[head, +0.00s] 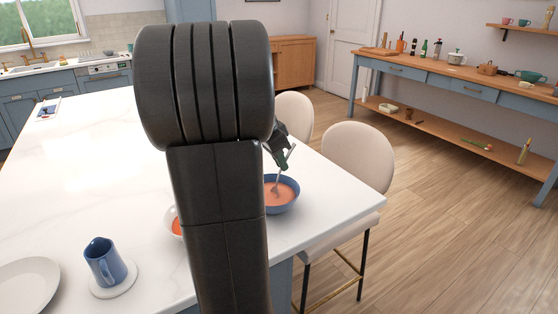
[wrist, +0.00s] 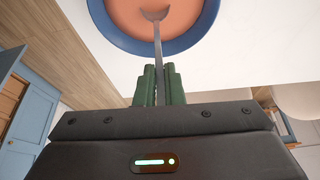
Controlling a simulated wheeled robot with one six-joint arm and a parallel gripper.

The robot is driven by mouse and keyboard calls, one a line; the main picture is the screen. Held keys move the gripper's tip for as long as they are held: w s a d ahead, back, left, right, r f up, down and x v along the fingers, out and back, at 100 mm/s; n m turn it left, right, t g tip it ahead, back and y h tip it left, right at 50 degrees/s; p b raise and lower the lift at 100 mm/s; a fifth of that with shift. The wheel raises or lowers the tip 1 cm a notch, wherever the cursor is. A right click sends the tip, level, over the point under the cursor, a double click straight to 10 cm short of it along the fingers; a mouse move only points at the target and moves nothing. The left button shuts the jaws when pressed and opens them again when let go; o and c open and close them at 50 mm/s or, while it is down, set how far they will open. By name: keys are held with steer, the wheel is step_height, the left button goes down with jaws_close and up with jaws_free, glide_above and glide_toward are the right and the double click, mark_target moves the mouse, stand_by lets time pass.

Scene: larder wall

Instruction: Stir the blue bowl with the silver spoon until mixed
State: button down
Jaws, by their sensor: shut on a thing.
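The blue bowl (head: 284,206) stands on the white island top near its right edge and holds an orange-pink mixture; part of it is hidden behind my arm. It also shows at the top of the wrist view (wrist: 188,40), cut off by the frame. The silver spoon (head: 277,184) is tilted, its lower end at the mixture in the bowl. In the wrist view the spoon (wrist: 157,42) runs from my fingers to the mixture. My gripper (wrist: 159,82), with green fingers, is shut on the spoon's handle above the bowl's near side.
A white bowl (head: 172,222) with orange contents is partly hidden behind my arm, left of the blue bowl. Cream chairs (head: 357,155) line the island's right side.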

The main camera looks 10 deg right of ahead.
mark_target(293, 146)
steer(key=shift+w+d+r+p, duration=0.15)
steer(key=shift+d+r+p, duration=0.25)
steer(key=shift+r+p, duration=0.55)
steer(key=shift+w+d+r+p, duration=0.15)
steer(key=shift+d+r+p, duration=0.25)
steer(key=shift+r+p, duration=0.45)
steer(key=shift+w+d+r+p, duration=0.15)
steer(key=shift+d+r+p, duration=0.25)
steer(key=shift+r+p, duration=0.55)
steer(key=shift+r+b, duration=0.2)
steer(key=shift+b, duration=0.1)
step_height(293, 146, up, 5)
steer(key=p, duration=0.4)
